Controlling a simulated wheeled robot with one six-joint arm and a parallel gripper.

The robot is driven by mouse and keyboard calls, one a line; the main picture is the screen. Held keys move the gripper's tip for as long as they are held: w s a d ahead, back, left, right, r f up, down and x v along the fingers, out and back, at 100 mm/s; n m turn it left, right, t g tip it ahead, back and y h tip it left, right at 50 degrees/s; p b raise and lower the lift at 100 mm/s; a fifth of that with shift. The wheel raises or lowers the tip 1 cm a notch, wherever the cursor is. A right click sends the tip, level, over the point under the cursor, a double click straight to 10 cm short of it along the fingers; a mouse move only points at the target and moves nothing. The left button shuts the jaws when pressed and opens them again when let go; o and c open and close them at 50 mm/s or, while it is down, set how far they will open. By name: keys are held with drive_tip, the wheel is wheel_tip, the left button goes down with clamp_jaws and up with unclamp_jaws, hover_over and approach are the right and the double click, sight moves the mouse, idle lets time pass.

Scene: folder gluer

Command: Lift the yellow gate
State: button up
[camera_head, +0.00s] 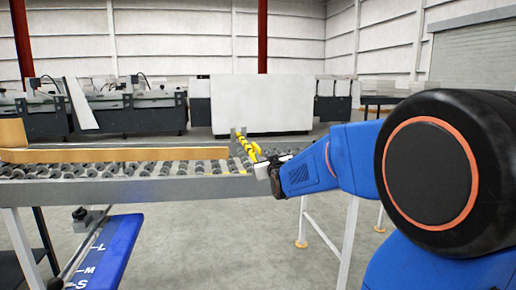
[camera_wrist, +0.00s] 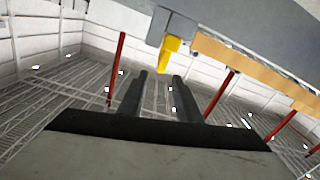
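The yellow gate (camera_head: 243,143) is a slim yellow bar with dark marks at the right end of the roller conveyor in the head view. A yellow curved piece (camera_head: 257,148) sits at its near side. My gripper (camera_head: 263,167) is right beside this end, close to the yellow piece. In the wrist view, my gripper (camera_wrist: 160,75) has two dark fingers apart with an empty gap. A yellow part (camera_wrist: 170,51) on a grey block (camera_wrist: 172,23) shows just beyond the fingertips; I cannot tell whether they touch it.
The roller conveyor (camera_head: 130,190) runs left from the gate, with a tan board (camera_head: 130,155) along it. A blue panel marked L, M, S (camera_head: 108,252) hangs below at left. White legs (camera_head: 348,240) stand under the conveyor line. Machines (camera_head: 110,112) stand behind.

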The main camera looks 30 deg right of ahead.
sight(256, 147)
drive_tip(key=x, duration=1.4)
drive_tip(key=shift+w+a, duration=0.1)
drive_tip(key=shift+w, duration=0.05)
clamp_jaws()
